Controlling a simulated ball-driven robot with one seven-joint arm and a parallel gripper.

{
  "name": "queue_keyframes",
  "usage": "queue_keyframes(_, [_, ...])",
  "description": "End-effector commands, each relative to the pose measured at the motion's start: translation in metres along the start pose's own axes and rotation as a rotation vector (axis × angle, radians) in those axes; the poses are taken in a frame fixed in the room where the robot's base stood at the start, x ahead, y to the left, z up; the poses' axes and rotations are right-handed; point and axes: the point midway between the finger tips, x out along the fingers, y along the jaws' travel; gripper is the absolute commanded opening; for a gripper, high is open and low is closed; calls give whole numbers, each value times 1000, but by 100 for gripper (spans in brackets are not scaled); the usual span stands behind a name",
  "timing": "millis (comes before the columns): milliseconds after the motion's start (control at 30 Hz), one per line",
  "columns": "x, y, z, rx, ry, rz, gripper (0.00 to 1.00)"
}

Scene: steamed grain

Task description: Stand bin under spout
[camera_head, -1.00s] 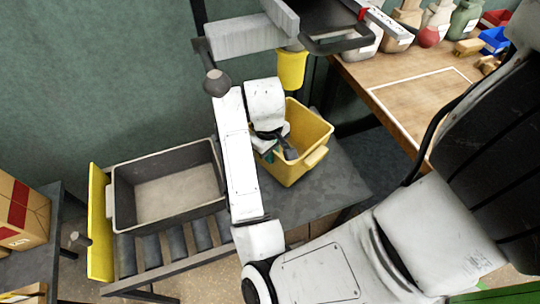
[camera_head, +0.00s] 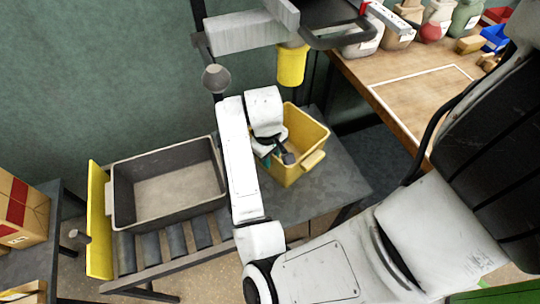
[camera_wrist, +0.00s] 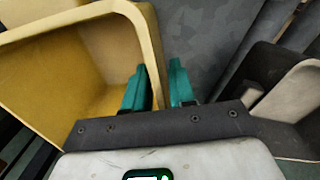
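The yellow bin (camera_head: 312,140) stands on the right part of the grey bench, with its open top up. The yellow spout (camera_head: 291,65) hangs behind the bin, higher up in the picture. My gripper (camera_head: 272,158) is at the bin's left side, partly hidden by my arm. In the wrist view, the teal fingers of my gripper (camera_wrist: 159,88) straddle the wall of the bin (camera_wrist: 95,60), one inside and one outside. The bin's far outer side is hidden.
A grey tray (camera_head: 122,190) sits on rollers to the left, beside a yellow end plate (camera_head: 98,220). A round knob (camera_head: 216,78) stands near my arm. A wooden table (camera_head: 420,100) with sacks is at right. Bare bench (camera_head: 335,185) lies right of the bin.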

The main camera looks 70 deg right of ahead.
Motion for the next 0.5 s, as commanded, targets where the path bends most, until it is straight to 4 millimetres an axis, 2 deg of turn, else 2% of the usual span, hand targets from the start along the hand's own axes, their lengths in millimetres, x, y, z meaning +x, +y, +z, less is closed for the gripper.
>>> queue_keyframes(100, [0,0,0,0,0,0,34])
queue_keyframes(333, [-2,0,0,0,0,0,34])
queue_keyframes(500, [-20,1,0,2,2,1,34])
